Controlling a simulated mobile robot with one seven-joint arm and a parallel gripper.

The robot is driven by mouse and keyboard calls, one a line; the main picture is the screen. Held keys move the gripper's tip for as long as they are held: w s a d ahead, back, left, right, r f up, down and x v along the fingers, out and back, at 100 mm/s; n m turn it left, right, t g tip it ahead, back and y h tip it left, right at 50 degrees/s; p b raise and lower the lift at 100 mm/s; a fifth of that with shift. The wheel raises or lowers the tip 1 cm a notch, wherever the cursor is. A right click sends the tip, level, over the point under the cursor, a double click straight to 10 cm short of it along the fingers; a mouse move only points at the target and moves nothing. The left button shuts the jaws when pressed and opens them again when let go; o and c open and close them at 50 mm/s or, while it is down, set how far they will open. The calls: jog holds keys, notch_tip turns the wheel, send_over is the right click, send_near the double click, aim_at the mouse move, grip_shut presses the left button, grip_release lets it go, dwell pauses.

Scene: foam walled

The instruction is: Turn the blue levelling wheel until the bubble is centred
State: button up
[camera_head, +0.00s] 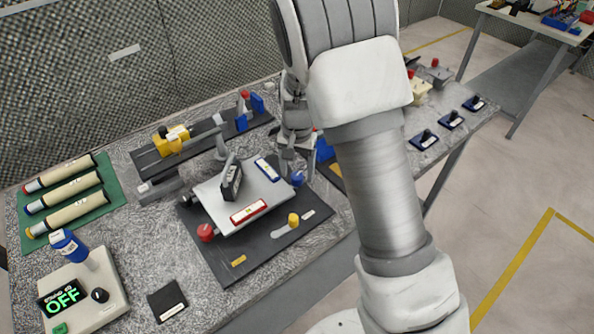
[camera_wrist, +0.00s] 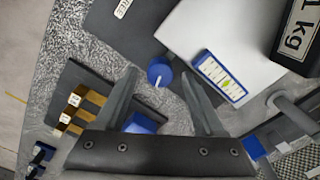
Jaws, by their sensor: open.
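A light grey plate (camera_head: 215,203) stands on a dark base (camera_head: 240,270). The blue levelling wheel (camera_head: 298,178) is at the plate's right corner; in the wrist view the blue wheel (camera_wrist: 160,72) shows between and just beyond my fingertips. My gripper (camera_head: 298,162) is open and empty, close to the wheel; its two fingers also show in the wrist view (camera_wrist: 160,85). I cannot tell whether they touch the wheel. A blue-framed level vial (camera_head: 267,168) lies on the plate near the wheel, also in the wrist view (camera_wrist: 220,78). Its bubble position is too small to tell.
A black 1 kg weight (camera_head: 232,182) and a red-framed vial (camera_head: 248,211) are on the plate. A red wheel (camera_head: 206,232) and a yellow knob (camera_head: 293,219) are nearby. A rail with a yellow device (camera_head: 172,138) stands behind. My arm hides part of the bench's right side.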

jog(key=shift+f, duration=0.1)
grip_shut()
jog(key=shift+n+b, duration=0.3)
jog(key=shift+n, duration=1.3)
grip_release()
jog(key=shift+a, duration=0.1)
